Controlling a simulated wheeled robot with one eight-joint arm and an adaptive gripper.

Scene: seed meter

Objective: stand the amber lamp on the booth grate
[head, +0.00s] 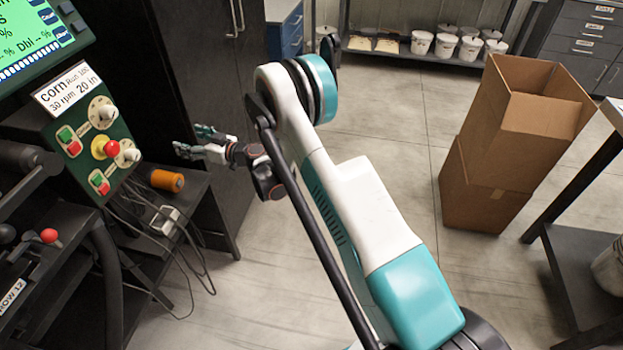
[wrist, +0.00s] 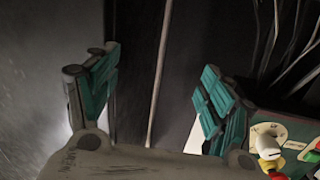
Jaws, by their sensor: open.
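An amber-orange cylinder (head: 167,180) lies on its side on a dark shelf below the control panel in the head view; it may be the amber lamp, but I cannot tell for sure. I cannot make out the booth grate in either view. My gripper (head: 194,142) is in the air above and to the right of the cylinder in the picture, in front of the dark cabinet. In the wrist view my gripper (wrist: 160,62) has its two teal-padded fingers spread wide with nothing between them. The cylinder does not show in the wrist view.
A green control panel (head: 78,152) with knobs and buttons stands left of my gripper; its corner shows in the wrist view (wrist: 298,128). Loose cables (head: 165,240) hang below the shelf. A dark cabinet (head: 195,75) stands behind. Cardboard boxes (head: 485,190) stand right; floor between is clear.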

